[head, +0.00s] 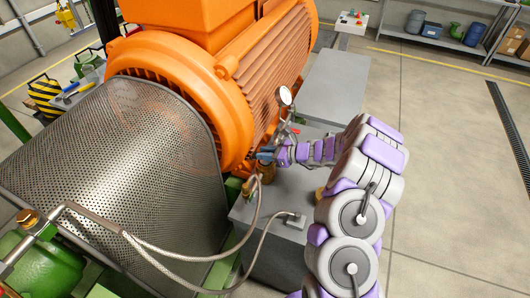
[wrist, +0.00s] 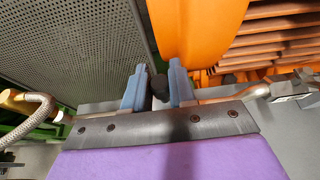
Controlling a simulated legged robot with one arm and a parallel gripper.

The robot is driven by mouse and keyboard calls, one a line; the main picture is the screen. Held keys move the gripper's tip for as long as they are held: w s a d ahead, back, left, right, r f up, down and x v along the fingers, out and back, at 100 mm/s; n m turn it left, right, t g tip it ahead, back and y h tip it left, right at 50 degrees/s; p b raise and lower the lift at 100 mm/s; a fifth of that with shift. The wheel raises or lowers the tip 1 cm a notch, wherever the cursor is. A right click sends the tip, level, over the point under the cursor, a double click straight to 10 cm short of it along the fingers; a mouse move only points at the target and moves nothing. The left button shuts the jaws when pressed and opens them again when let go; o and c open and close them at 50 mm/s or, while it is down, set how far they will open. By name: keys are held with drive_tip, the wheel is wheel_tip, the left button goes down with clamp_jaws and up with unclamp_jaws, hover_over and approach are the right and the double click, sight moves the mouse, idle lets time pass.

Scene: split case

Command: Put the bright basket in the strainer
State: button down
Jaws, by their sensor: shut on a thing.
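My gripper (head: 267,154) is at the grey block beside the orange motor, its blue fingers just above a brass fitting (head: 265,174). In the wrist view, my gripper (wrist: 157,67) is shut on a small dark piece (wrist: 159,86) between its fingers. I cannot tell whether that piece belongs to the basket. No bright basket can be clearly made out in either view. I cannot tell whether the brass fitting is the strainer; my fingers partly hide it.
The orange motor (head: 180,75) and perforated guard (head: 110,160) stand close at the left. A gauge (head: 284,96) rises behind my gripper. A braided hose (head: 180,252) crosses in front of the grey block (head: 262,212). The floor at the right (head: 440,170) is clear.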

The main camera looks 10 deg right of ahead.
drive_tip(key=c, duration=0.9)
unclamp_jaws()
